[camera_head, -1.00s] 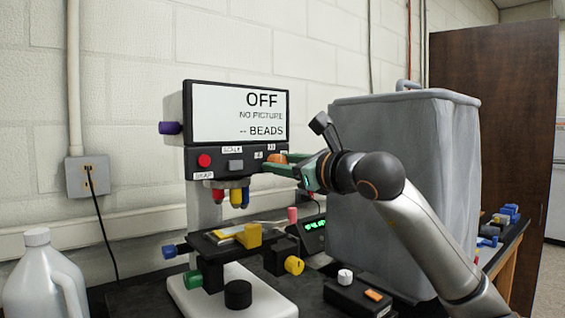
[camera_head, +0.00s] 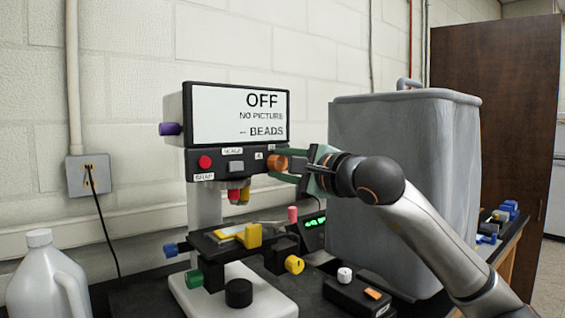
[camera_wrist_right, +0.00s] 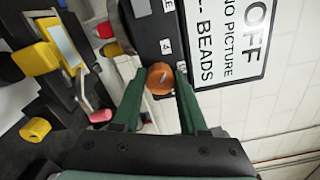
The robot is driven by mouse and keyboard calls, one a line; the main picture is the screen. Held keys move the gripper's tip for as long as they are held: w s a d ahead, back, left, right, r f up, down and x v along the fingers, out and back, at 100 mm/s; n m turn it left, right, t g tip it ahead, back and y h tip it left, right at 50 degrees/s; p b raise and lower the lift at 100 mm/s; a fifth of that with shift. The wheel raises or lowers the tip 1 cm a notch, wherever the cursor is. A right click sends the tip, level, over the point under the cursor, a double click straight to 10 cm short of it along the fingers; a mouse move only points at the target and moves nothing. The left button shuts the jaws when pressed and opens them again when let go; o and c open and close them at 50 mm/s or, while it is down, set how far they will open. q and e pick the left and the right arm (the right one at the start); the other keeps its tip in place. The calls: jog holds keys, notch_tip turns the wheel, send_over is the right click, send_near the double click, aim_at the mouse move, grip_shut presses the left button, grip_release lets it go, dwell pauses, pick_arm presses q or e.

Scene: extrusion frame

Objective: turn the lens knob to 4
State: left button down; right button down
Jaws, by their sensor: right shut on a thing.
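The orange lens knob (camera_head: 277,163) is on the front of the black control panel (camera_head: 219,163), at its right end. It also shows in the right wrist view (camera_wrist_right: 160,78), with a pale mark on its face and a "4" label (camera_wrist_right: 166,46) beside it. My right gripper (camera_head: 283,163) is shut on the knob, its green fingers (camera_wrist_right: 156,92) on either side of it. I cannot tell exactly which label the mark points at. Below the panel hang red and yellow lenses (camera_head: 240,195). My left gripper is out of view.
The screen (camera_head: 239,114) reads OFF, NO PICTURE, BEADS. A red button (camera_head: 204,162) is at the panel's left. The stage (camera_head: 222,242) with a yellow clip is below. A large grey bin (camera_head: 400,180) stands close behind my right arm. A white jug (camera_head: 42,280) is at left.

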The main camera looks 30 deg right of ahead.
jog(key=shift+n, duration=0.7)
jog(key=c, duration=0.8)
grip_release()
jog(key=shift+c, duration=0.2)
jog(key=o, duration=0.4)
jog(key=shift+s, duration=0.1)
